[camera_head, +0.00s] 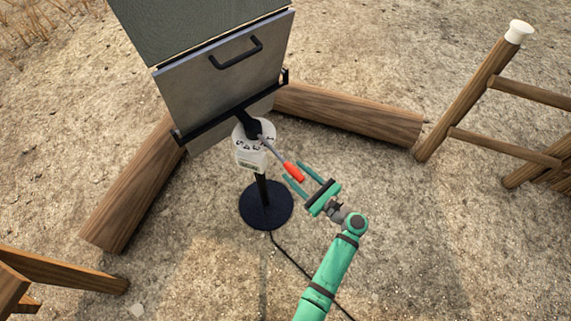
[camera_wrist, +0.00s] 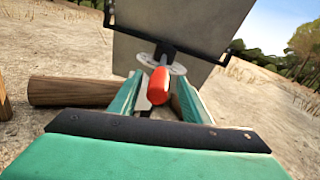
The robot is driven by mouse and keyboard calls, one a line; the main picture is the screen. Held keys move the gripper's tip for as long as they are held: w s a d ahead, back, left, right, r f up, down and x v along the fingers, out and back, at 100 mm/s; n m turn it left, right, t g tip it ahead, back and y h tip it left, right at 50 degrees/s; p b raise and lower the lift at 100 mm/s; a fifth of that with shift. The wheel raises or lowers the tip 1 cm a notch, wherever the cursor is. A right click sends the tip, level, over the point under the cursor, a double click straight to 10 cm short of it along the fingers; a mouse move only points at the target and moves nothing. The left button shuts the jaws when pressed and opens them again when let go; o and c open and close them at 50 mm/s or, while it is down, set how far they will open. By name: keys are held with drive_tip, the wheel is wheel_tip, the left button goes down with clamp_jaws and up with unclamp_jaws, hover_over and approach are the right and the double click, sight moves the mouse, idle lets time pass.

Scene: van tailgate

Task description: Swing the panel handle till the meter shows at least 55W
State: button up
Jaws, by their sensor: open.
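The panel (camera_head: 222,75) is a tilted flat board on a stand with a round black base (camera_head: 266,204). A thin rod with a red-orange handle grip (camera_head: 293,172) sticks out from the white dial (camera_head: 262,134) under the panel. In the wrist view the red grip (camera_wrist: 158,86) sits between the two open fingers (camera_wrist: 157,98), apparently touching neither.
Wooden logs (camera_head: 350,113) lie on the ground behind and left of the stand. A wooden frame with a white-capped post (camera_head: 519,31) stands at the right. A black cable (camera_head: 291,260) runs along the ground from the base.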

sight(286, 164)
drive_tip(key=shift+x, duration=2.6)
drive_tip(key=shift+c, duration=0.5)
